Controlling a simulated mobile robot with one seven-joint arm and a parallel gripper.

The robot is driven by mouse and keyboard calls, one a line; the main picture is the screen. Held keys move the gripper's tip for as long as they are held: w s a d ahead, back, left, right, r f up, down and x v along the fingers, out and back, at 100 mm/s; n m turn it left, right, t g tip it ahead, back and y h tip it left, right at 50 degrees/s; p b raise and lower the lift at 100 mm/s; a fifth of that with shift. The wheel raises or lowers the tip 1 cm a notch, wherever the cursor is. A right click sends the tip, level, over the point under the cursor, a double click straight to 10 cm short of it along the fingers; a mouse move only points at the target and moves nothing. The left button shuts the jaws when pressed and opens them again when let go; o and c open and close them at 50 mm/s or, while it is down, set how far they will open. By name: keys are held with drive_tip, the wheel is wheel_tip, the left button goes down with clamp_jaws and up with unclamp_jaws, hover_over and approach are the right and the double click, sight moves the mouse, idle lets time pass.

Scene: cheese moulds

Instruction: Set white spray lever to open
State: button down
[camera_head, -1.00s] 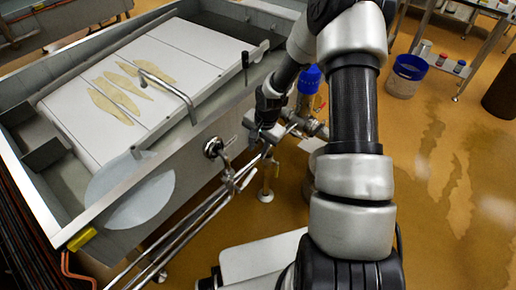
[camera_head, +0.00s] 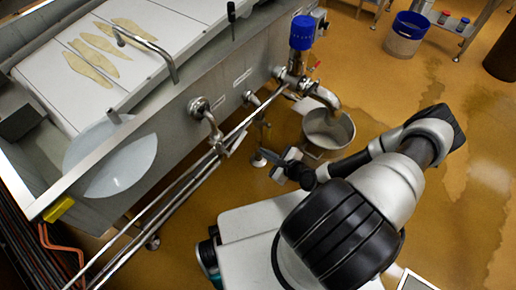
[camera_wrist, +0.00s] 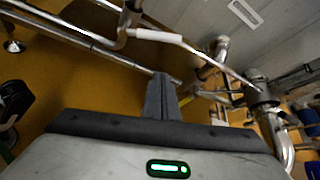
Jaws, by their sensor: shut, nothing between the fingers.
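The white spray lever (camera_wrist: 157,36) shows in the wrist view as a slim white handle on a metal pipe fitting, beyond my fingertips and a little to the left. In the head view the fitting is by the pipes along the vat's side, and the lever (camera_head: 237,141) is small there; I cannot tell its exact setting. My gripper (camera_wrist: 161,82) is shut and empty, its fingers together and apart from the lever. In the head view my gripper (camera_head: 268,155) is low, to the right of the pipes.
The steel vat (camera_head: 175,135) fills the left. A blue-topped valve (camera_head: 302,34) and outlet pipe stand at its right corner, above a metal bucket (camera_head: 329,132) close to my arm. Long pipes (camera_head: 160,205) run along the vat. Open floor lies to the right, with a blue-and-white bin (camera_head: 405,36).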

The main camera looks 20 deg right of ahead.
drive_tip(key=b+x, duration=0.1)
drive_tip(key=x, duration=0.8)
drive_tip(key=r+p, duration=0.1)
drive_tip(key=a+r+p, duration=0.1)
drive_tip(key=p, duration=0.1)
drive_tip(key=r+p, duration=0.1)
drive_tip(key=p, duration=0.1)
drive_tip(key=shift+s+a+r, duration=0.2)
drive_tip(key=shift+a+r, duration=0.15)
